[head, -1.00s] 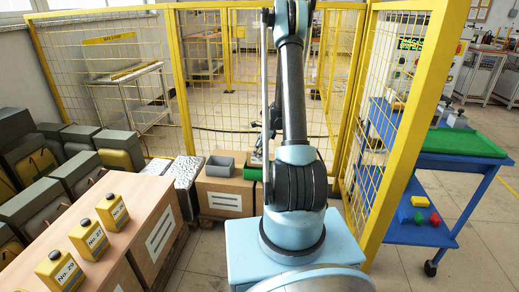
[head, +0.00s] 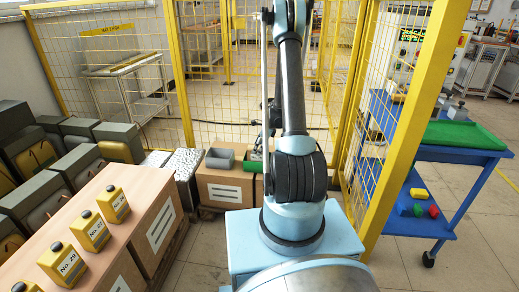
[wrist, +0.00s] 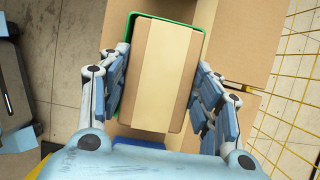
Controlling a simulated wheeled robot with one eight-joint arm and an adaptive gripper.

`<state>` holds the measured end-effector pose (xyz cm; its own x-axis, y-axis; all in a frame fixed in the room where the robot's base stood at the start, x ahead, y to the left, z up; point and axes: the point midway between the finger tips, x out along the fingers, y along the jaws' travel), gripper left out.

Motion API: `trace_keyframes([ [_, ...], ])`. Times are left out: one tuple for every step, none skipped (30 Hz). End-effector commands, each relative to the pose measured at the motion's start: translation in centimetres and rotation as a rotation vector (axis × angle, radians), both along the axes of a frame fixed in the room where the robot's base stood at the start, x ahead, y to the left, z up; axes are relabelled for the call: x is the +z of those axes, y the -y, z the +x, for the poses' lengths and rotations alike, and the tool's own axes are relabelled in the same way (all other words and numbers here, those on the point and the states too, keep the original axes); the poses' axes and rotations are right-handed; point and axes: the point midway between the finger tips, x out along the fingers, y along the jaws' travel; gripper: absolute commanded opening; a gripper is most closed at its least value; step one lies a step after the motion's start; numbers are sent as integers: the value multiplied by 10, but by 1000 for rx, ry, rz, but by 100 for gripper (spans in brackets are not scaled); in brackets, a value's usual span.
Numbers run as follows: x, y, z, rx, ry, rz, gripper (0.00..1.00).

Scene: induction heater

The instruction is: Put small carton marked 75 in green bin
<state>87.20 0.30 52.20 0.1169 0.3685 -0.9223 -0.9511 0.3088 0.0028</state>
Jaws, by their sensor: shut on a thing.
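The small carton (wrist: 158,65) is a tan box with a paler band along its top. My gripper (wrist: 158,92) is shut on it, with blue-padded fingers on both long sides in the wrist view. No number shows on the faces I see. The green bin (wrist: 203,40) lies beneath, its rim showing around the carton's far end and sides. I cannot tell how deep the carton sits relative to the rim. In the head view, the green bin (head: 251,165) is partly hidden, and my arm covers most of the gripper.
A grey bin (head: 220,158) stands left of the green one on a large labelled carton (head: 225,188). Yellow mesh fencing (head: 400,130) stands close on the right. Yellow numbered bottles (head: 92,232) stand on brown boxes at left. A blue trolley (head: 440,170) is outside the fence.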

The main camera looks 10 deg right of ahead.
Motion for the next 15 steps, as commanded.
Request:
trace_keyframes([
  [0,0,0,0,0,0,60],
  [0,0,0,0,0,0,67],
  [0,0,0,0,0,0,76],
  [0,0,0,0,0,0,81],
  [0,0,0,0,0,0,81],
  [0,0,0,0,0,0,81],
  [0,0,0,0,0,0,81],
  [0,0,0,0,0,0,81],
  [0,0,0,0,0,0,81],
  [0,0,0,0,0,0,81],
  [0,0,0,0,0,0,81],
  [0,0,0,0,0,0,81],
  [0,0,0,0,0,0,81],
  [0,0,0,0,0,0,81],
  [0,0,0,0,0,0,81],
])
